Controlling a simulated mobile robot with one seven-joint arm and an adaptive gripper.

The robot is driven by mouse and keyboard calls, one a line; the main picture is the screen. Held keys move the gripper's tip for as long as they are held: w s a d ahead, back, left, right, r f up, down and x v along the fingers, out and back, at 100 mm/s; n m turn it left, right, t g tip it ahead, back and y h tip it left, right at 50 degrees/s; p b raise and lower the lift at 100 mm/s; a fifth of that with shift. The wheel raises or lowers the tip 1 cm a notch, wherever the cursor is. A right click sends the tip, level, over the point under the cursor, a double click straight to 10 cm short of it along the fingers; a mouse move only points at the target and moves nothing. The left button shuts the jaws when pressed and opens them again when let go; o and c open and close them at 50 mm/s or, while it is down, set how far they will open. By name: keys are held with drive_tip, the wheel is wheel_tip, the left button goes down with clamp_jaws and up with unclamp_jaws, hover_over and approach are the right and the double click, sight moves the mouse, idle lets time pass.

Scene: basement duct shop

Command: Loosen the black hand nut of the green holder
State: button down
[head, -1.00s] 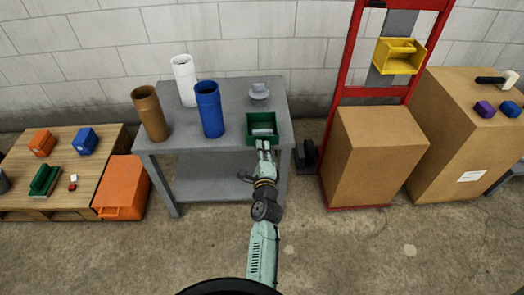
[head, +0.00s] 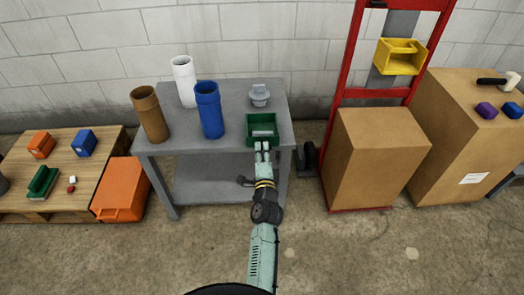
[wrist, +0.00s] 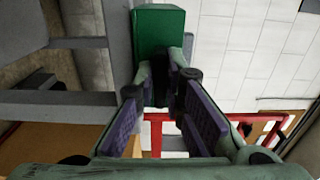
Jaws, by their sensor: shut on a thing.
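The green holder (head: 251,131) is an open box at the right front of the grey table, with a grey piece inside it. Its green body also fills the top of the wrist view (wrist: 160,30). My gripper (head: 263,147) is at the holder's near side. In the wrist view my gripper (wrist: 170,75) has its fingers closed in on a dark part beside the green body, which I take for the black hand nut (wrist: 178,57). The fingertips hide most of the nut, and its thread is not visible. In the head view the nut is hidden by my gripper.
The grey table (head: 225,140) also bears a blue tube (head: 209,110), a brown tube (head: 150,115), a white tube (head: 184,82) and a grey capped piece (head: 259,96). A red hand truck (head: 341,70) with a cardboard box (head: 375,155) stands close at the right.

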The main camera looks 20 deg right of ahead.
drive_tip(key=shift+r, duration=0.15)
drive_tip(key=c, duration=1.7)
unclamp_jaws()
